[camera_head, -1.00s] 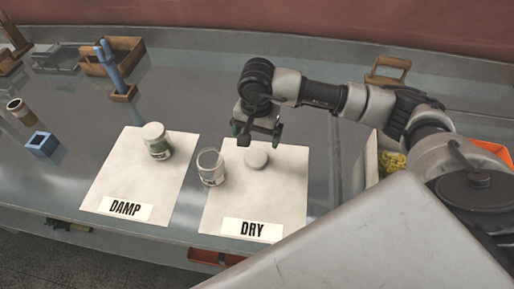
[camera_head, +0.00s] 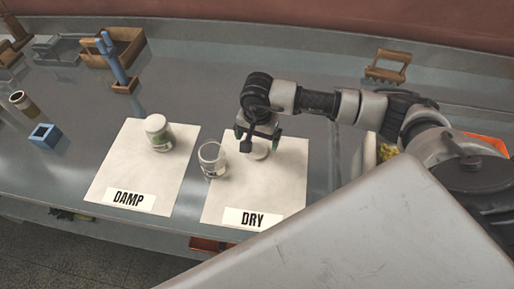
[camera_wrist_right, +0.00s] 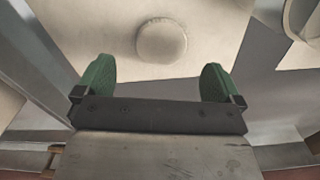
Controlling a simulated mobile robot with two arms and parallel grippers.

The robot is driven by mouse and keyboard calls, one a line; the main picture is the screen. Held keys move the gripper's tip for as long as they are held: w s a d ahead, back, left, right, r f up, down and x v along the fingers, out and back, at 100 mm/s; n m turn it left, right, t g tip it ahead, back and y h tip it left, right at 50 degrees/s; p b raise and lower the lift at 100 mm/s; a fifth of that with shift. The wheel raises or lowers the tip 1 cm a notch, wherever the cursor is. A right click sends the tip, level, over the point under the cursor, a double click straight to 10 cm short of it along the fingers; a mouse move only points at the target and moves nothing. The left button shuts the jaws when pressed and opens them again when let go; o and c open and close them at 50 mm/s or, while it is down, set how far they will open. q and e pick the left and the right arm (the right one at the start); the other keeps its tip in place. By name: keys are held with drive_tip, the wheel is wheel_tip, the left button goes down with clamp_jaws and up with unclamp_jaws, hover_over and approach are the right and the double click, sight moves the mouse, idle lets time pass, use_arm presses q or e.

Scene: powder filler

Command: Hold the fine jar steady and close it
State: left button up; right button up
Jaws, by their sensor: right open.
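An open clear glass jar (camera_head: 212,160) stands upright on the left edge of the DRY sheet (camera_head: 230,198). Its small label cannot be read. A pale round lid (camera_head: 260,153) lies on the same sheet to the right of the jar, partly hidden by my right gripper. My right gripper (camera_head: 259,140) is open and empty, over the lid. In the right wrist view the lid (camera_wrist_right: 161,40) lies beyond the gap between the green fingertips (camera_wrist_right: 157,80), apart from them. A second jar, with its pale lid on (camera_head: 157,130), stands on the DAMP sheet (camera_head: 112,178). My left gripper is not in view.
A blue square holder (camera_head: 43,138) and a brown cup (camera_head: 20,103) stand at the left. A blue-handled tool (camera_head: 113,62) stands in a wooden block behind the DAMP sheet. A wooden rack (camera_head: 387,66) sits at the back right.

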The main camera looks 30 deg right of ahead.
sight(258, 149)
drive_tip(key=shift+f+p, duration=0.25)
drive_tip(key=shift+p, duration=0.1)
drive_tip(key=f+p, duration=0.1)
drive_tip(key=f, duration=0.1)
drive_tip(key=f+p, duration=0.1)
drive_tip(key=shift+w+d+f, duration=0.15)
drive_tip(key=shift+w+f, duration=0.05)
drive_tip(key=shift+f, duration=0.7)
drive_tip(key=c, duration=1)
